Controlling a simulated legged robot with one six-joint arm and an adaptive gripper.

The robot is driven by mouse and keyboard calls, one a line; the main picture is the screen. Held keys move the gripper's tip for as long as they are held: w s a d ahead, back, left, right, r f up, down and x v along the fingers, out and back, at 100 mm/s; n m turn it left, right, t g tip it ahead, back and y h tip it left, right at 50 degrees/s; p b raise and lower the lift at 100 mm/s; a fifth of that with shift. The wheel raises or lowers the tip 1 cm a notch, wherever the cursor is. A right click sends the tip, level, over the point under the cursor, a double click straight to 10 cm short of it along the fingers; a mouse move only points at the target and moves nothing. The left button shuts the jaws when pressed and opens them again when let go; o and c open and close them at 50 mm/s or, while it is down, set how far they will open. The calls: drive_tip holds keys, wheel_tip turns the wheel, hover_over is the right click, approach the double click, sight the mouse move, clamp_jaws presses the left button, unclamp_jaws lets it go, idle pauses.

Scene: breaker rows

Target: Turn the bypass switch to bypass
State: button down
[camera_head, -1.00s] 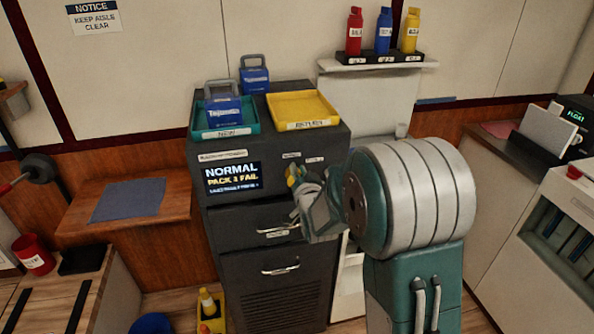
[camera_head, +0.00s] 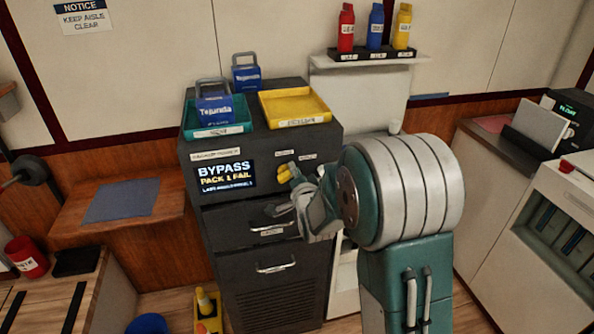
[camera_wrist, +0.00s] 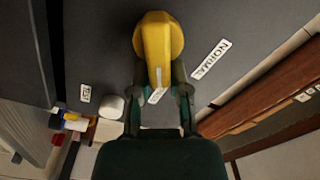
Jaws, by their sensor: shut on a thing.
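The dark cabinet (camera_head: 275,290) has a display (camera_head: 225,175) that reads BYPASS with PACK 1 FAIL below it. The bypass switch is a yellow knob (camera_head: 284,172) on the cabinet front, right of the display. My gripper (camera_head: 299,181) reaches it from the right and is shut on the knob. In the wrist view, the yellow knob (camera_wrist: 158,45) stands between the two fingertips of my gripper (camera_wrist: 161,92). A NORMAL label (camera_wrist: 211,59) lies right of the knob. Another label behind the fingers is partly hidden.
A teal tray (camera_head: 219,132) with a blue pack and a yellow tray (camera_head: 296,106) sit on the cabinet top. Another blue pack (camera_head: 248,75) stands behind. Drawer handles (camera_head: 276,267) stick out below the switch. A wooden shelf (camera_head: 160,220) is at left.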

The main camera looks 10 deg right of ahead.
drive_tip(key=shift+s+a+f, duration=0.1)
drive_tip(key=shift+a+f, duration=0.25)
drive_tip(key=shift+f, duration=0.15)
drive_tip(key=c, duration=0.6)
unclamp_jaws()
drive_tip(key=shift+a, duration=0.3)
drive_tip(key=shift+r, duration=0.15)
drive_tip(key=shift+d, duration=0.35)
drive_tip(key=shift+s+d+r, duration=0.1)
drive_tip(key=shift+s+d, duration=0.1)
drive_tip(key=shift+s, duration=0.15)
drive_tip(key=s, duration=1.1)
drive_tip(key=shift+a, duration=0.25)
